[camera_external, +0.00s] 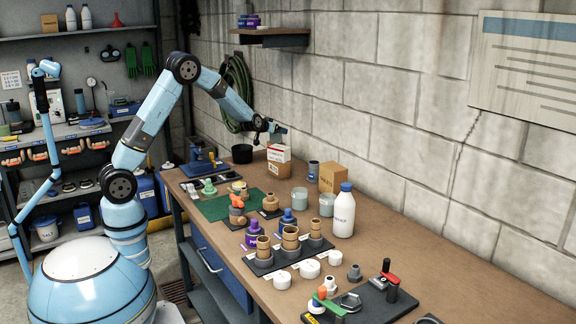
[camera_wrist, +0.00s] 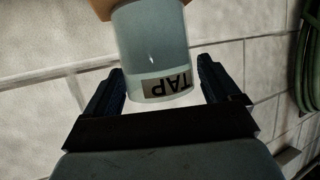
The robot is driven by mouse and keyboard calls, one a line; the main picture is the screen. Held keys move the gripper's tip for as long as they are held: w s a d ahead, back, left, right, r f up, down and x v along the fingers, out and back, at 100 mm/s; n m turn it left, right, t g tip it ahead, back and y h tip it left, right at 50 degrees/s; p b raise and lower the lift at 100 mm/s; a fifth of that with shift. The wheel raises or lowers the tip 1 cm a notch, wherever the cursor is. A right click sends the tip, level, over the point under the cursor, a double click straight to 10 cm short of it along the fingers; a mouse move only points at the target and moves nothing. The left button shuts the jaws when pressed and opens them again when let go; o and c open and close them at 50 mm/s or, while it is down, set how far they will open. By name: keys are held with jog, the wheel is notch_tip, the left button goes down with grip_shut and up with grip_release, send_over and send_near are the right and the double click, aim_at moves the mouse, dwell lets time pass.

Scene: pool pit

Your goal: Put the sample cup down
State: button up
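My gripper (camera_external: 279,128) is raised above the back left of the workbench, near the wall. In the wrist view its two dark fingers (camera_wrist: 160,62) stand wide apart. A clear bluish cup (camera_wrist: 152,45) with an upside-down TAP label shows in the gap between them. A narrow gap shows beside the right finger, and I see no clear grip on the cup. A tan part or object (camera_wrist: 125,8) meets the cup's upper end, cut off by the frame. The external view shows no cup clearly in my gripper. Two translucent cups (camera_external: 300,197) (camera_external: 327,204) stand on the bench.
A white-and-red box with a brown lower part (camera_external: 278,168) stands below my gripper. A black pot (camera_external: 242,153) is left of it. A cardboard box (camera_external: 333,177) and a white bottle (camera_external: 344,212) stand to the right. A green mat (camera_external: 212,210) lies in front.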

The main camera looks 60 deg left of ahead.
jog(key=shift+o, duration=0.2)
jog(key=shift+r, duration=0.1)
jog(key=shift+s+d+r, duration=0.1)
jog(key=shift+s+d, duration=0.05)
jog(key=shift+s, duration=0.1)
jog(key=v, duration=1.1)
jog(key=shift+s, duration=0.2)
jog(key=s+d+r+m+g+h, duration=0.1)
jog(key=s+d+r+h, duration=0.3)
jog(key=s, duration=0.5)
jog(key=s+d+r+m+g+h, duration=0.1)
jog(key=s+d+r+m, duration=0.1)
jog(key=s+d+r, duration=0.6)
jog(key=s+f+m+g, duration=0.1)
jog(key=s+g, duration=0.3)
jog(key=s, duration=2.6)
jog(key=shift+f+m+g, duration=0.3)
jog(key=shift+f+g, duration=0.1)
jog(key=shift+f, duration=0.15)
